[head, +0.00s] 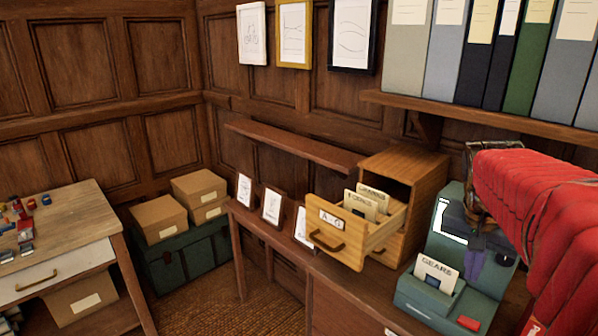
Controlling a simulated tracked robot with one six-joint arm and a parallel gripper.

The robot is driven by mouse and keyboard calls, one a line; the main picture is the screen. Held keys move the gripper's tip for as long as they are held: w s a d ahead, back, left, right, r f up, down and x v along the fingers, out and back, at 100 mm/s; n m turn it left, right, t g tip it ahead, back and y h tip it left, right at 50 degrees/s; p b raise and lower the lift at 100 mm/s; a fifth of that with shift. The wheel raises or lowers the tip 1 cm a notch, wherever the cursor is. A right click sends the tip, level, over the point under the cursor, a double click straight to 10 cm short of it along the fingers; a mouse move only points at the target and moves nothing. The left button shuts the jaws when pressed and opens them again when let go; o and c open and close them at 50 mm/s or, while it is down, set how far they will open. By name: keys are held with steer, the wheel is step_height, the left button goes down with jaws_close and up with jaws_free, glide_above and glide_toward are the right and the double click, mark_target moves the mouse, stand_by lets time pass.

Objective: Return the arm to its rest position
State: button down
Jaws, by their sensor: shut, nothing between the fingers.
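My arm, in a red fabric sleeve, reaches in from the right edge in the head view. My gripper (483,240) is the dark part at its end, in front of the teal machine (437,302). It is shut and holds nothing; its fingertips are hard to make out against the machine. A card marked GEARS (436,272) stands in the machine's front slot, below and left of my gripper. I cannot tell whether my gripper touches the machine.
An open drawer (335,243) with cards juts from a wooden cabinet (402,163) left of my gripper. A shelf (480,116) of binders overhangs behind. Small framed pictures (272,205) stand on the desk's left. A cluttered drafting table (70,235) stands far left.

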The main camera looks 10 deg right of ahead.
steer(key=s+a+f+n+t+y, duration=0.1)
steer(key=s+a+n, duration=0.1)
steer(key=a, duration=0.7)
steer(key=s+a+f+n+t+y, duration=0.1)
steer(key=s+a+f+n, duration=0.1)
steer(key=a+n, duration=0.3)
steer(key=s+a+f+n+t+y, duration=0.1)
steer(key=s+a+n, duration=0.3)
steer(key=a, duration=0.9)
steer(key=shift+a+f+t, duration=0.2)
steer(key=shift+f+t, duration=0.3)
steer(key=shift+f, duration=0.1)
steer(key=shift+d, duration=0.1)
